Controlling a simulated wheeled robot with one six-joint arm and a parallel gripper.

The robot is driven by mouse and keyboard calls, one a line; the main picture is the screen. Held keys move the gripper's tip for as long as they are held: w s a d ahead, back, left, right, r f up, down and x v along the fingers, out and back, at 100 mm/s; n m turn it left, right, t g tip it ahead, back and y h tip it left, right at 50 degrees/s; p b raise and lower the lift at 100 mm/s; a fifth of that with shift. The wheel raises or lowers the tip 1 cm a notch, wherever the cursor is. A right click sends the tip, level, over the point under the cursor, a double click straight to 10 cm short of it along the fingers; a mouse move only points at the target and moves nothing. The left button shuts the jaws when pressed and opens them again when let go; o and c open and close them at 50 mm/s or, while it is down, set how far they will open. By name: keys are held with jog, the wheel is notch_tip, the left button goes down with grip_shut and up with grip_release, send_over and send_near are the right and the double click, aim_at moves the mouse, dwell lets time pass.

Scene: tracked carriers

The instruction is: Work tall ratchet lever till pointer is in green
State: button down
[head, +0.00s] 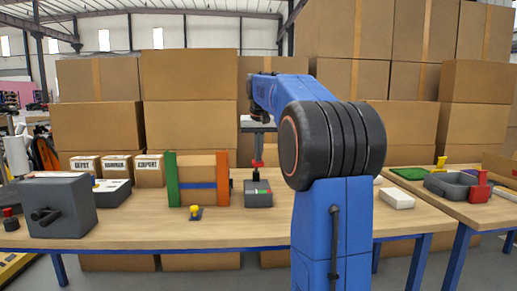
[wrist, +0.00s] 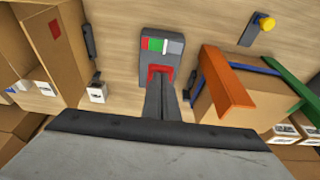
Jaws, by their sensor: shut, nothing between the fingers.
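The ratchet unit is a dark grey box (head: 258,194) on the table, below my gripper. Its top carries a coloured scale with a green part (wrist: 155,44); I cannot make out for sure where the pointer stands. The lever's red part (head: 258,163) shows above the box, and it also shows in the wrist view (wrist: 160,70), partly hidden behind the fingers. My gripper (wrist: 163,84) points down at the lever, shut with nothing between its fingers. I cannot tell whether the fingertips touch the red part.
Left of the unit stands a frame with a green post (head: 172,180), an orange post (head: 223,179) and a carton between them. A yellow knob (head: 195,210) is in front. A grey crank box (head: 60,207) stands far left. A white block (head: 397,198) lies to the right.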

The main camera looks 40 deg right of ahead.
jog(key=shift+s+f, duration=0.1)
dwell(0.4)
jog(key=s+a+f+t+h, duration=0.2)
jog(key=s+f+t, duration=0.1)
jog(key=f, duration=0.5)
jog(key=shift+t, duration=0.3)
jog(key=shift+s+a+f, duration=0.1)
jog(key=shift+a+f, duration=0.05)
jog(key=shift+f, duration=0.1)
dwell(0.3)
jog(key=shift+r, duration=0.1)
jog(key=v, duration=1.4)
jog(key=shift+r, duration=0.15)
jog(key=shift+a, duration=0.1)
dwell(0.5)
